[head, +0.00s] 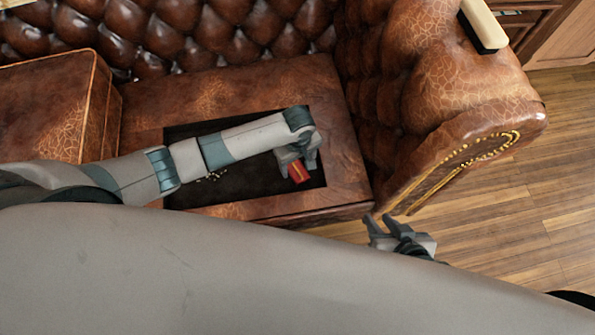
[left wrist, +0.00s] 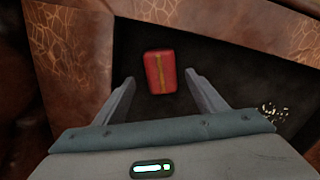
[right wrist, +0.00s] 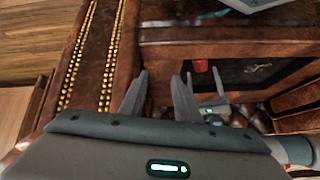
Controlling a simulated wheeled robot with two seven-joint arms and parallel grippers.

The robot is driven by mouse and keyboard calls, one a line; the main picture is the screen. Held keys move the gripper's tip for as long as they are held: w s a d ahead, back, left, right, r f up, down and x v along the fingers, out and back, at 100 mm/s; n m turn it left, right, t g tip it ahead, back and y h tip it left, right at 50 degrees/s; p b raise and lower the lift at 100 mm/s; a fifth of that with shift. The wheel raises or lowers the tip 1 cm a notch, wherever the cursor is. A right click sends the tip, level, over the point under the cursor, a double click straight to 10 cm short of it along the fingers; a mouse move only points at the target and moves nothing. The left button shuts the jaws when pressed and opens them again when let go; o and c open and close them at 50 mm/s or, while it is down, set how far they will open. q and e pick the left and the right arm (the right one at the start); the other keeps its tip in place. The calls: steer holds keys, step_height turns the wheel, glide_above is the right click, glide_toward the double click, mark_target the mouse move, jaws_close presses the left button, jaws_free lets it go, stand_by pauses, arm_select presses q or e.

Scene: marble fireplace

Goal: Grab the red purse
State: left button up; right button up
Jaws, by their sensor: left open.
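The red purse (head: 299,174) is a small red block-like item with a yellow stripe, lying in the dark recess of the brown leather seat. In the left wrist view the purse (left wrist: 160,72) lies just ahead of and between my open left fingertips, with a gap on both sides. My left gripper (head: 304,160) is over the purse in the head view and hides part of it. My right gripper (head: 381,220) is open and empty, off the seat's front right corner. A red shape, likely the purse (right wrist: 201,66), shows beyond it in the right wrist view.
The recess (head: 240,185) has raised leather edges; small pale bits (head: 215,175) lie in it left of the purse. A tufted armrest (head: 430,100) rises at the right, and a tufted backrest (head: 170,35) behind. Wooden floor (head: 540,150) is open at the right.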

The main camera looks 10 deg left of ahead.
mark_target(297, 170)
arm_select(q)
step_height(297, 170, down, 3)
steer(key=shift+s+r+b, duration=0.1)
steer(key=shift+r+b, duration=0.1)
steer(key=shift+b, duration=0.15)
steer(key=shift+f, duration=0.55)
arm_select(e)
steer(key=shift+w+a+r+t+y, duration=0.3)
steer(key=shift+w+a+r+t, duration=0.3)
steer(key=shift+a, duration=0.25)
arm_select(q)
steer(key=c, duration=1.2)
